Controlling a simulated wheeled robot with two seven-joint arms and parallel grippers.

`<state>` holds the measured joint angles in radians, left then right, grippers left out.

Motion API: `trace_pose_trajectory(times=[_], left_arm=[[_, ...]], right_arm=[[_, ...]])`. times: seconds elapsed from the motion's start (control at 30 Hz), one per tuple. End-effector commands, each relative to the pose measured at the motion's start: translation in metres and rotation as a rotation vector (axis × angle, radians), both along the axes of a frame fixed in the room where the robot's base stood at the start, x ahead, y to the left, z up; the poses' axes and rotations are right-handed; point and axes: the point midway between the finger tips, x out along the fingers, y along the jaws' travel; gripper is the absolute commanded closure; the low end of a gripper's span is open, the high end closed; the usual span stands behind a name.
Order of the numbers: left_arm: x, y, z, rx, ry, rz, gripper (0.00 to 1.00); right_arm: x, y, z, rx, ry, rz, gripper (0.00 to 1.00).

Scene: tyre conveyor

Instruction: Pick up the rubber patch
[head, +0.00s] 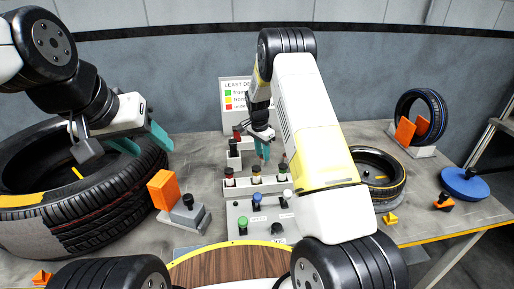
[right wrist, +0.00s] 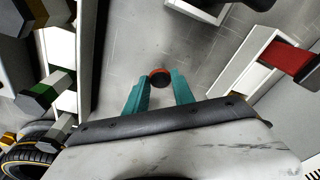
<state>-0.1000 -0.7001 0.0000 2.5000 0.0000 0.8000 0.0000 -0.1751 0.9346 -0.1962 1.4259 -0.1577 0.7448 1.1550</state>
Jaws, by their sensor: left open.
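I cannot tell for sure which thing is the rubber patch. A small round dark piece with a red rim (right wrist: 160,77) lies beyond and between the fingertips in the right wrist view, and no finger visibly touches it. My right gripper (head: 262,150) points down behind the rack on the table, fingers apart and empty; its teal fingers also show in the right wrist view (right wrist: 160,90). My left gripper (head: 142,142) is open and empty over the right side of the large tyre (head: 120,180).
A white rack (head: 255,187) with several coloured knobs and a panel of buttons (head: 262,222) stand mid-table. An orange block (head: 163,190) is left of them. A smaller tyre (head: 378,175), an upright tyre (head: 420,115) and a blue disc (head: 465,184) are at right.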

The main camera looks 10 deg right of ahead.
Motion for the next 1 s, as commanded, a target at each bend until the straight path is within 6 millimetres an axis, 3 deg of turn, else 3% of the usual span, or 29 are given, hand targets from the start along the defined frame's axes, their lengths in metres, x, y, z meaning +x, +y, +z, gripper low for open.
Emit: trace_pose_trajectory(times=[0.03,0.1,0.13,0.63,0.77,1.0], left_arm=[[0.0,0.0,0.0,0.0,0.0,0.0,0.46],[0.0,0.0,0.0,0.0,0.0,0.0,0.46],[0.0,0.0,0.0,0.0,0.0,0.0,0.46],[0.0,0.0,0.0,0.0,0.0,0.0,0.46],[0.0,0.0,0.0,0.0,0.0,0.0,0.46],[0.0,0.0,0.0,0.0,0.0,0.0,0.46]], right_arm=[[0.0,0.0,0.0,0.0,0.0,0.0,0.85],[0.0,0.0,0.0,0.0,0.0,0.0,0.98],[0.0,0.0,0.0,0.0,0.0,0.0,1.0],[0.001,0.0,0.005,0.001,-0.002,-0.001,1.0],[0.001,0.0,0.023,0.001,-0.005,-0.001,1.0],[0.001,0.0,0.074,0.001,-0.005,-0.002,1.0]])
